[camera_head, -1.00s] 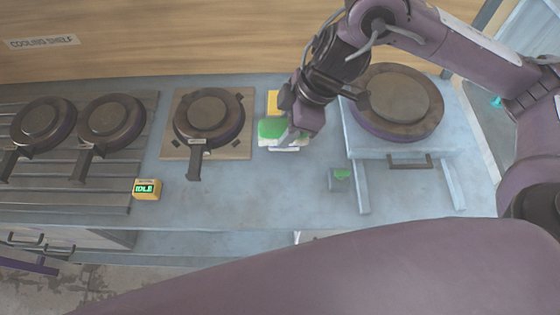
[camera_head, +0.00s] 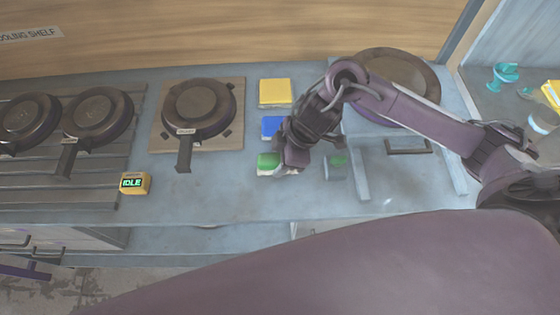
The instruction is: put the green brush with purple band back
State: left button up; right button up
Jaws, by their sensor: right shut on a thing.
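A green block-shaped thing with a pale lower edge (camera_head: 268,161), which I take for the green brush, is at the tip of my right gripper (camera_head: 283,169). The gripper is shut on it, low over the front part of the counter. I cannot make out a purple band, and the gripper covers its right side. I cannot tell whether it touches the counter. A small grey holder (camera_head: 335,171) with green in its top stands to the right of the gripper. My left gripper is not in view.
A blue pad (camera_head: 271,126) and a yellow pad (camera_head: 275,93) lie behind the green thing. A pan (camera_head: 198,106) sits on a wooden board to the left. A round plate press (camera_head: 408,70) is at the back right. The yellow IDLE display (camera_head: 135,183) stands at left; the counter between is clear.

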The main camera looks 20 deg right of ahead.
jog(key=shift+f, duration=0.65)
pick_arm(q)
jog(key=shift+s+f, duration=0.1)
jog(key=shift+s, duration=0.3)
pick_arm(e)
jog(key=shift+f, duration=0.2)
jog(key=o, duration=0.9)
jog(key=shift+r, duration=0.1)
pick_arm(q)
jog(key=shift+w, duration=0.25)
pick_arm(e)
jog(key=shift+o, duration=0.2)
jog(key=shift+r, duration=0.2)
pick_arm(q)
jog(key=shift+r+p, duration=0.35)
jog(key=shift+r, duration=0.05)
pick_arm(e)
jog(key=v, duration=1.2)
